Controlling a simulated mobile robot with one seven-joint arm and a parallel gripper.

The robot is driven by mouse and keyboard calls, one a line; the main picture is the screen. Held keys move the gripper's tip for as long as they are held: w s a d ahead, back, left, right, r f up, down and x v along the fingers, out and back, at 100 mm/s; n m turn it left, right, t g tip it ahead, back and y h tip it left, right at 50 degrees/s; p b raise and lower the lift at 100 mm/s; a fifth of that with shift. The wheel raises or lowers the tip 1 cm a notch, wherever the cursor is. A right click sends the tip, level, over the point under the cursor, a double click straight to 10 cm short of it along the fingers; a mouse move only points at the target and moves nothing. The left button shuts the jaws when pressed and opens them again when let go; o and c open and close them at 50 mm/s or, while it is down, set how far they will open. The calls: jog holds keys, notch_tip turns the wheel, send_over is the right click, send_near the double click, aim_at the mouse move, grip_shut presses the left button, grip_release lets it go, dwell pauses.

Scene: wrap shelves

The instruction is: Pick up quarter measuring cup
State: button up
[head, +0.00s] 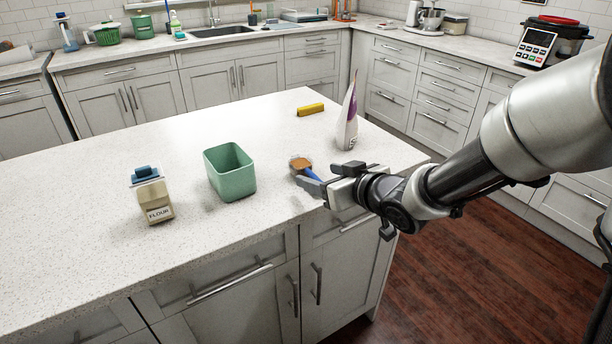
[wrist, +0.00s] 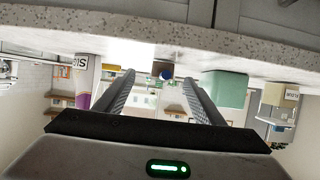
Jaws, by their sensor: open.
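The measuring cup (head: 300,163) lies on the island counter, with a brown bowl inside and a blue handle pointing toward my gripper. My gripper (head: 308,184) is open at the counter's right front edge, with its fingers low beside the blue handle. In the wrist view the cup (wrist: 165,73) shows small and blue between the two spread fingertips (wrist: 157,80), further out than they are. I cannot tell whether a finger touches the handle. The cup's size marking is not readable.
A green bin (head: 230,177) stands left of the cup, with a flour package (head: 156,205) further left. A white and purple bag (head: 347,128) stands close behind my gripper. A yellow box (head: 310,109) lies farther back. The counter (head: 90,240) is clear at left.

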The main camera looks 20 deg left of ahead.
aim_at(309, 174)
jog(key=b+x, duration=0.1)
jog(key=x, duration=0.1)
jog(key=b+x, duration=0.1)
jog(key=x, duration=0.2)
jog(key=shift+s+a+f, duration=0.1)
jog(key=shift+s+f, duration=0.1)
jog(key=shift+s, duration=0.1)
jog(key=shift+w+a, duration=0.25)
jog(key=c, duration=1.1)
jog(key=shift+c, duration=0.4)
jog(key=shift+r, duration=0.1)
